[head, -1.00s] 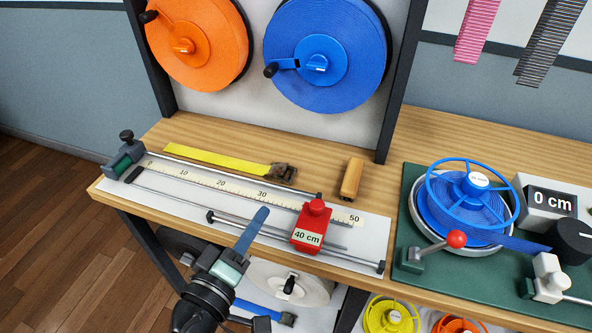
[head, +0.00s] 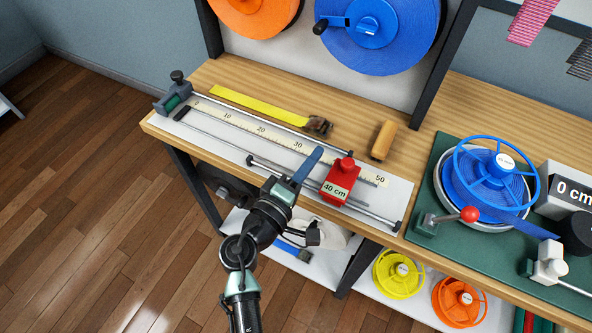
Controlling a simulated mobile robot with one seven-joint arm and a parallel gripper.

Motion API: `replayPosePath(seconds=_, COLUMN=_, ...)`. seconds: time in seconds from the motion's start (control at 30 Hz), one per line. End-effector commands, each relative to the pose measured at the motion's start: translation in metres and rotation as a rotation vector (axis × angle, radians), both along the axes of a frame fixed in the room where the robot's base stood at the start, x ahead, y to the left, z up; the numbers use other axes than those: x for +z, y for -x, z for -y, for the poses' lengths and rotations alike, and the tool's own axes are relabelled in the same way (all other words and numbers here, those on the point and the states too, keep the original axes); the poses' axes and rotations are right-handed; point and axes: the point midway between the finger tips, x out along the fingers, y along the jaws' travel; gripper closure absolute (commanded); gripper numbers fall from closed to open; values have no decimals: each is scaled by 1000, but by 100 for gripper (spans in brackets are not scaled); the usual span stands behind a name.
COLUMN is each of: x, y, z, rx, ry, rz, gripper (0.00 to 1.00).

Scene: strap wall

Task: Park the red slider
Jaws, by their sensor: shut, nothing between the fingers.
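The red slider (head: 341,182), labelled "40 cm", sits on the rails of the measuring board (head: 222,133), near the 40 to 50 part of its printed scale. My gripper (head: 309,164) is just left of the slider, over the board. It is shut, with a blue strip-like end pointing up and to the right. I see no clear contact between the gripper and the slider. The dark clamp (head: 173,94) with a green part is at the board's left end, by the 0 mark.
A yellow strap (head: 257,108) with a buckle and a wooden block (head: 383,141) lie behind the board. A blue reel (head: 489,178) with a red-knobbed lever stands on a green base to the right. Yellow (head: 400,272) and orange (head: 459,301) reels are on the shelf below.

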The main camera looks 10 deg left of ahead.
Motion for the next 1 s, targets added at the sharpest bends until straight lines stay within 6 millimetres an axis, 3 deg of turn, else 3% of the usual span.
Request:
replayPosePath(seconds=0.03, x=-2, y=4, z=11, rx=-5, ry=3, rz=-8, gripper=100)
replayPosePath(seconds=0.2, x=-5, y=7, z=27, rx=-2, ry=2, rz=-6, gripper=100)
replayPosePath(seconds=0.7, x=-7, y=9, z=36, rx=-3, ry=1, rz=-4, gripper=100)
replayPosePath(seconds=0.77, x=-8, y=12, z=44, rx=-5, ry=0, rz=-5, gripper=100)
replayPosePath(seconds=1.0, x=-9, y=31, z=103, rx=-9, ry=0, rz=-6, gripper=100)
